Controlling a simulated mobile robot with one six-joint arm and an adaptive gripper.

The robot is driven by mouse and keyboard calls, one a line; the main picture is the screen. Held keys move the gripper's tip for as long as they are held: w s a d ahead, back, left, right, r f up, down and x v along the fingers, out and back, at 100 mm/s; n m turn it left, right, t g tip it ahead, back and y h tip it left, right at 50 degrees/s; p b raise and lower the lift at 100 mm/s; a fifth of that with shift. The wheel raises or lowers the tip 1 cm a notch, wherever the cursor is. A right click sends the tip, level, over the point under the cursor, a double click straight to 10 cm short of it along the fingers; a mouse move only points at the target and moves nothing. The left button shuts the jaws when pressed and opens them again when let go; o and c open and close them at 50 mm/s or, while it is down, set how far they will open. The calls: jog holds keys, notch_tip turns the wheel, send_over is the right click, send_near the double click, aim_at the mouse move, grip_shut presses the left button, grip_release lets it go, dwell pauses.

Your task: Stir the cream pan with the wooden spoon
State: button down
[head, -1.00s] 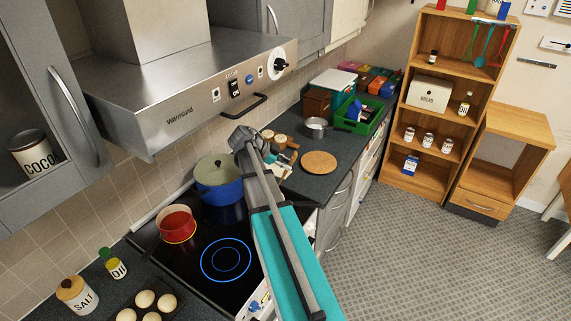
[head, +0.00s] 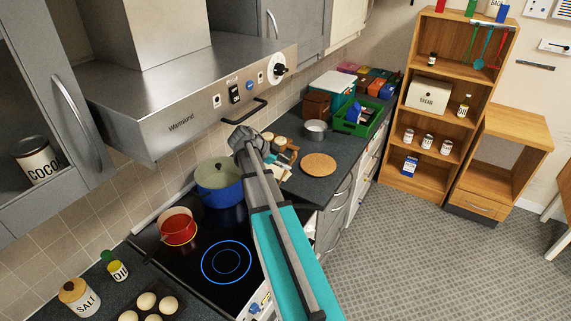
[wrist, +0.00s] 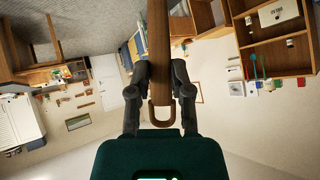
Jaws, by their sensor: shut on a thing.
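In the wrist view my gripper (wrist: 160,78) is shut on the wooden spoon (wrist: 158,45). The looped end of its handle shows between the fingers; its far end is out of frame. In the head view my arm hides most of the gripper, and I cannot make out the spoon clearly. A small pale pan (head: 316,131), which looks like the cream pan, stands on the dark counter beyond my arm. I see no handle on it now. Its inside is too small to read.
A red pan (head: 178,227) and a blue pot (head: 220,185) stand on the hob (head: 200,260). A round cork mat (head: 319,164) and a green crate (head: 357,119) are on the counter. The extractor hood (head: 190,100) overhangs the hob. An egg tray (head: 140,304) is in front.

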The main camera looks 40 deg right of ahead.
jog(key=shift+r+p, duration=1.45)
jog(key=shift+r, duration=0.3)
jog(key=shift+f, duration=0.15)
